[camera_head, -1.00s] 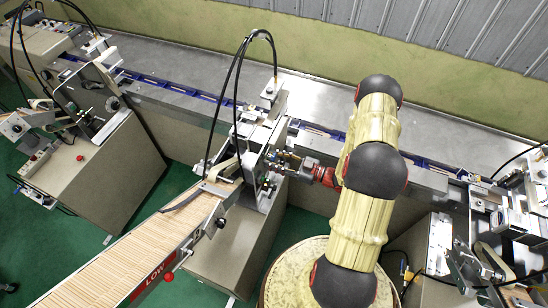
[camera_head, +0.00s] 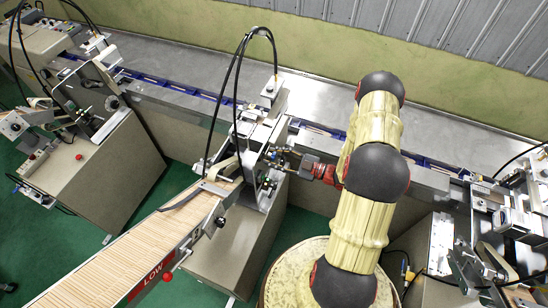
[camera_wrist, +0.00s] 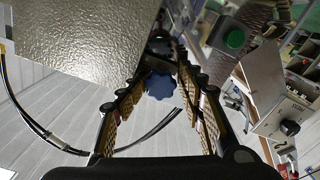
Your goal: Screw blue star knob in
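The blue star knob (camera_wrist: 159,84) shows in the wrist view, near the middle, between the fingertips of my gripper (camera_wrist: 162,80). My gripper is open around it, with a finger on each side. The left fingertip is close to the knob; I cannot tell if it touches. In the head view my gripper (camera_head: 291,161) reaches left to the side of the stick feeder machine (camera_head: 262,135). The knob is too small and hidden to make out there.
A green button (camera_wrist: 234,39) and a grey control box with a black dial (camera_wrist: 289,127) lie right of the fingers in the wrist view. A black cable (camera_wrist: 30,120) curves at left. The slanted stick chute (camera_head: 130,245) extends lower left in the head view.

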